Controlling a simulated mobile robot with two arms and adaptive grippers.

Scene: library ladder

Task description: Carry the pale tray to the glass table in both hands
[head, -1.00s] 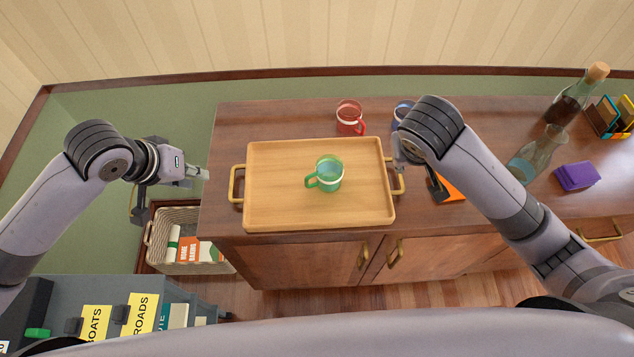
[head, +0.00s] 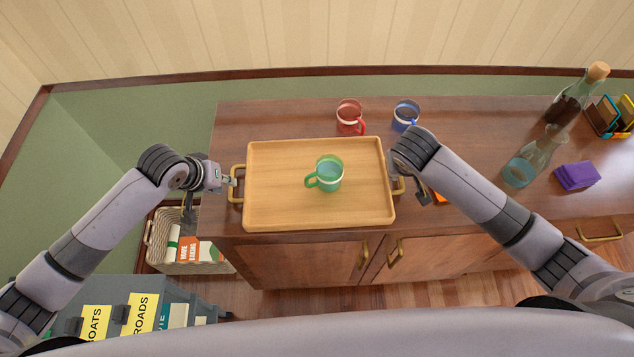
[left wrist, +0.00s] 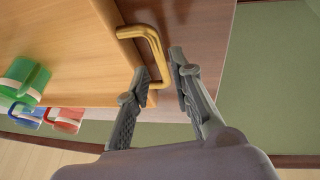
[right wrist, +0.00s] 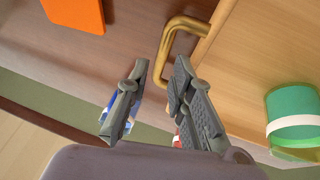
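The pale wooden tray (head: 275,205) lies flat on the brown cabinet, a brass handle at each short end. A green mug (head: 328,173) with a white band stands on it. My left gripper (head: 230,181) is at the left handle (head: 238,184); in the left wrist view its fingers are apart, with the handle bar (left wrist: 157,45) between or just beyond the tips. My right gripper (right wrist: 160,65) is open at the right handle (right wrist: 168,40), which lies between its fingertips. In the head view my arm mostly hides that gripper. No glass table is in view.
Red (head: 349,117) and blue (head: 405,115) mugs stand behind the tray. To the right are a carafe (head: 522,170), a corked bottle (head: 570,105), a purple block (head: 577,176) and an orange item (head: 438,197). A basket (head: 165,262) is below left. A wall closes the back.

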